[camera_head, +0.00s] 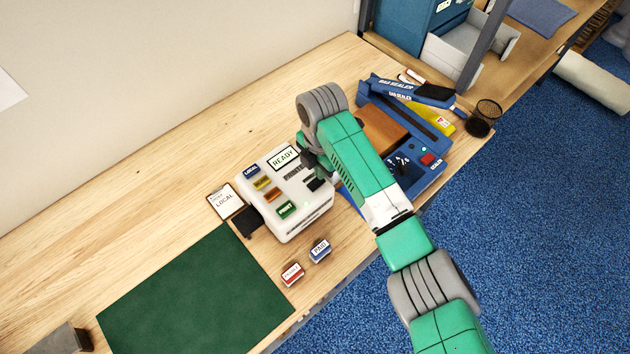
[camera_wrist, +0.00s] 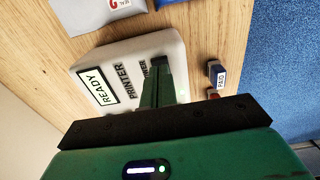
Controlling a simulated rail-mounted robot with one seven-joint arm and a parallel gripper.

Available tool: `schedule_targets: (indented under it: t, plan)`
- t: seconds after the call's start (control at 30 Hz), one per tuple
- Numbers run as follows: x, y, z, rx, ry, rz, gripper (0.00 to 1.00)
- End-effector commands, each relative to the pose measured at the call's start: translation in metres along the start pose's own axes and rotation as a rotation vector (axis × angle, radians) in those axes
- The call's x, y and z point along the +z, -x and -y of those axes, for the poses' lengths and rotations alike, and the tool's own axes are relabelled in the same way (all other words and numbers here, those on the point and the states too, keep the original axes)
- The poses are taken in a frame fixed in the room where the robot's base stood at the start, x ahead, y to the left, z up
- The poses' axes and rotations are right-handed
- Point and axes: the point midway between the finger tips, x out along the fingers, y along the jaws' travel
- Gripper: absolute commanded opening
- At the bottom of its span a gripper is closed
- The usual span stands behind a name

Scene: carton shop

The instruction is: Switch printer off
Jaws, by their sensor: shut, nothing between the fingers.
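The white printer (camera_head: 300,216) stands on the wooden bench in the head view. Its screen (camera_head: 284,157) reads READY, and coloured buttons, one a green PRINT button (camera_head: 287,209), are on its top. A small black part (camera_head: 315,184) sits near its right edge; I cannot tell its position. My gripper (camera_wrist: 160,75) is shut and empty, over the printer's labelled edge in the wrist view. Its fingers partly cover a label beside the word PRINTER, and what lies under the tips is hidden. I cannot tell whether they touch. The screen also reads READY in the wrist view (camera_wrist: 97,90).
A blue bag sealer (camera_head: 425,175) stands right of the printer, behind my arm. Red (camera_head: 292,274) and blue PAID (camera_head: 320,250) stamps lie in front. A LOCAL card (camera_head: 225,201) is at the printer's left, near a green mat (camera_head: 195,300). The back left bench is clear.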

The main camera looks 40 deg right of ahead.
Motion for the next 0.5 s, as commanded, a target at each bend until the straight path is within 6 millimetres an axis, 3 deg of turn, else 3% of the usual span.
schedule_targets:
  t: [0.5]
  plan:
    - [-0.0001,-0.0076,-0.0001,0.0,0.0,0.0,0.0]
